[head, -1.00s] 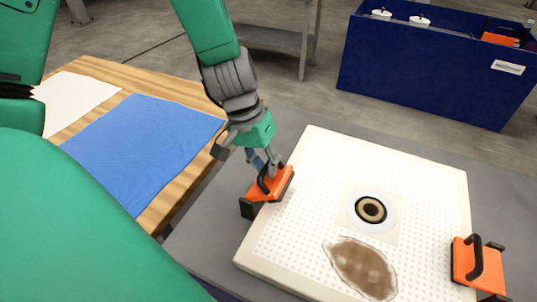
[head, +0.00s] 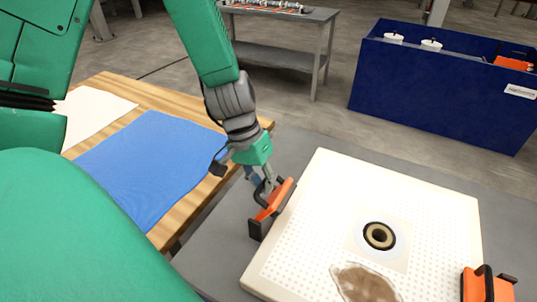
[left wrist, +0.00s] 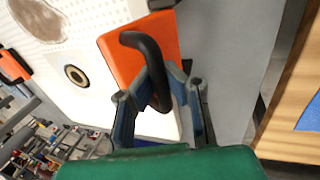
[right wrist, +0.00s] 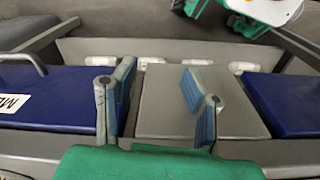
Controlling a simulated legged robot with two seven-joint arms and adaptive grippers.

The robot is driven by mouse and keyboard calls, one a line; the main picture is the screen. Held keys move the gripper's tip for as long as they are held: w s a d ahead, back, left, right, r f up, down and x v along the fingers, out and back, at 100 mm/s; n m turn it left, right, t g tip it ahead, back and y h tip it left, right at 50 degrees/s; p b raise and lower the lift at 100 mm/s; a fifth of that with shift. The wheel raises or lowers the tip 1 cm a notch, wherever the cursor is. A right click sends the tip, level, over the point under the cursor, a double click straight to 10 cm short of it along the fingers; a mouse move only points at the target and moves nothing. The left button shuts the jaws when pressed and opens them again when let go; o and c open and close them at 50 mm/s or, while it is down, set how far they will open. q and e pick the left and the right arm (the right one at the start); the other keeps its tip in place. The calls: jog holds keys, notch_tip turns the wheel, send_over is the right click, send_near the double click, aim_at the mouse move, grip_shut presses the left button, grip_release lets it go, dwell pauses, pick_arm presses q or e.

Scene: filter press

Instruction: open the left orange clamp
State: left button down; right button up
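The left orange clamp (head: 277,203) stands at the left edge of the white filter plate (head: 430,214), its orange face steeply tilted. Its black handle (left wrist: 148,55) passes between the fingers of my left gripper (left wrist: 165,82), which are closed in on it. My left gripper also shows at the clamp in the head view (head: 268,184). The contact on the far side of the handle is hidden. A second orange clamp (head: 474,286) is at the plate's right side, partly cut off. My right gripper (right wrist: 163,88) is open and empty; it is not in the head view.
The plate has a dark centre hole (head: 379,236) and a brown stain (head: 362,283). A wooden table (head: 190,106) with a blue cloth (head: 150,165) is at left. A blue bin (head: 430,90) and grey bench (head: 270,52) stand behind. Grey surface around the left clamp is clear.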

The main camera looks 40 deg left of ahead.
pick_arm(q)
jog(key=shift+a, duration=0.5)
jog(key=shift+s+a+f, duration=0.2)
jog(key=shift+a, duration=0.6)
jog(key=shift+s+a+f, duration=0.2)
jog(key=shift+a+f, duration=0.25)
jog(key=shift+a, duration=0.15)
